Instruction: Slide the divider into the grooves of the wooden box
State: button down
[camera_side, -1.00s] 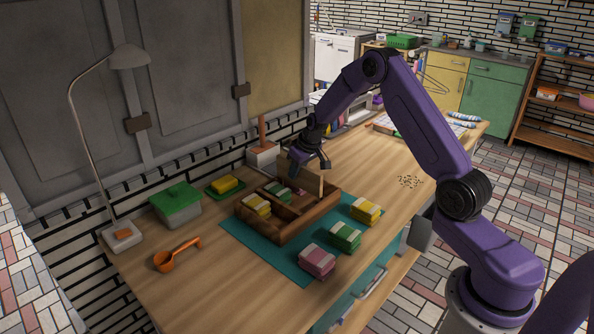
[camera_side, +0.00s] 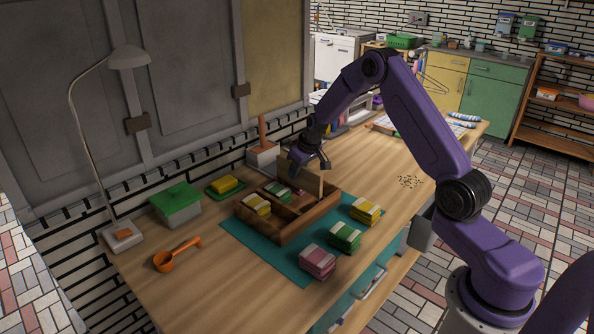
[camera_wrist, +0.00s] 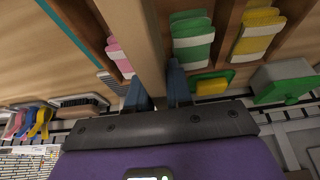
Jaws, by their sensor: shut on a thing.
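The dark wooden box (camera_side: 312,217) sits on a teal mat, with yellow packets (camera_side: 257,204), green packets (camera_side: 278,190) and a little pink visible in its compartments. My gripper (camera_side: 308,164) is over the box's far right part, fingers pointing down. It is shut on the divider (camera_side: 321,184), a light wooden board that stands upright at the box. In the wrist view the divider (camera_wrist: 138,30) runs between my two fingers (camera_wrist: 156,92), with pink packets on its left and green on its right. The divider's lower edge and the grooves are hidden, so I cannot tell how deep it sits.
Yellow, green and pink packet stacks (camera_side: 345,236) stand on the teal mat (camera_side: 265,256) in front of the box. A green-lidded container (camera_side: 176,204), a yellow sponge on a green tray (camera_side: 224,185), an orange scoop (camera_side: 166,261) and a lamp (camera_side: 122,236) stand to the left.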

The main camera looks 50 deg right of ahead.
aim_at(295, 185)
jog(key=shift+f, duration=1.75)
jog(key=c, duration=0.9)
grip_release()
jog(key=shift+f, duration=0.1)
jog(key=shift+c, duration=0.2)
jog(key=v, duration=1.7)
jog(key=shift+r, duration=0.35)
jog(key=s+a+r+n+g+y, duration=0.1)
jog(key=s+a+n, duration=0.2)
jog(key=s+a, duration=0.55)
jog(key=s+a+r+n+g+y, duration=0.1)
jog(key=s+a+n, duration=0.2)
jog(key=s+a, duration=0.55)
jog(key=s+a+n+g+h, duration=0.1)
jog(key=s+n, duration=0.5)
jog(key=s, duration=1.4)
jog(key=shift+s+a+n+g+h, duration=0.35)
jog(key=shift+a+g, duration=0.35)
jog(key=shift+a, duration=0.3)
